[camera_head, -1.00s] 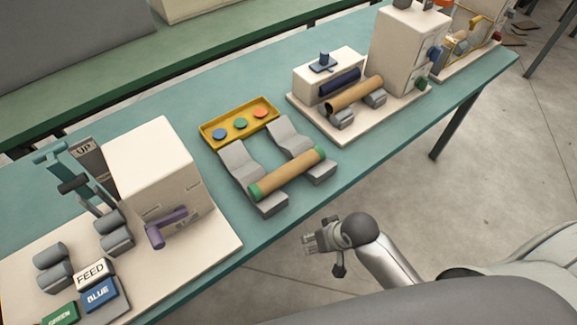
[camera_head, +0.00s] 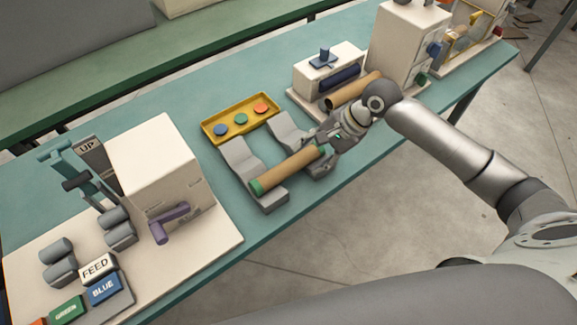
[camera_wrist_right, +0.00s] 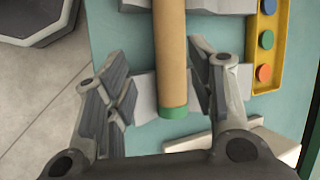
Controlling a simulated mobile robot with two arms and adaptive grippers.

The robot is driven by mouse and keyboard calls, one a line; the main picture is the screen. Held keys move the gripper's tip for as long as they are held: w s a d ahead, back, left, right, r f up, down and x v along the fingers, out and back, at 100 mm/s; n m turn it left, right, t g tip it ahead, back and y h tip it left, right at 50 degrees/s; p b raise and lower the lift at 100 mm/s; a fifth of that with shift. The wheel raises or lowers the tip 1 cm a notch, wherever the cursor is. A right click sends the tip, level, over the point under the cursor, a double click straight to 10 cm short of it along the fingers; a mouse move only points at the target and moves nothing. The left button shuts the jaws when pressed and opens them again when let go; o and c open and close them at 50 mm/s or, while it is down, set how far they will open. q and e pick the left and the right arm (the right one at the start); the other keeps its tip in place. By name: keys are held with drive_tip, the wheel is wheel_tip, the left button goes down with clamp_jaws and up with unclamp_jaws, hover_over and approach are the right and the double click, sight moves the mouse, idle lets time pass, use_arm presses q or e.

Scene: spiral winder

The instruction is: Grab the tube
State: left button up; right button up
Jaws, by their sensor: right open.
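The tube (camera_head: 287,168) is brown cardboard with green ends. It lies across two grey cradles (camera_head: 262,190) on the teal table. My right gripper (camera_head: 325,150) is at the tube's right end, and it hides part of that end and of the right cradle in the head view. In the right wrist view the tube (camera_wrist_right: 171,52) runs between the two spread fingers of my right gripper (camera_wrist_right: 163,98), with its green end (camera_wrist_right: 173,111) toward the palm. The fingers stand apart from the tube on both sides. My left gripper is not in view.
A yellow tray (camera_head: 240,118) with coloured discs lies behind the cradles. A white machine (camera_head: 160,165) with a purple crank stands at left. Another station with a brown tube (camera_head: 350,91) and a tall white box (camera_head: 405,45) stands at right, close to my right arm.

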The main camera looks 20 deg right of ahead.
sight(296, 162)
drive_tip(key=shift+w+d+r+m, duration=0.5)
drive_tip(key=shift+w+d+m, duration=0.05)
drive_tip(key=shift+m, duration=0.05)
drive_tip(key=p+x, duration=0.1)
drive_tip(key=x, duration=0.9)
drive_tip(key=shift+w+a+f, duration=0.1)
drive_tip(key=shift+w+a, duration=0.05)
drive_tip(key=shift+w, duration=0.1)
drive_tip(key=shift+m, duration=0.3)
drive_tip(key=c, duration=0.8)
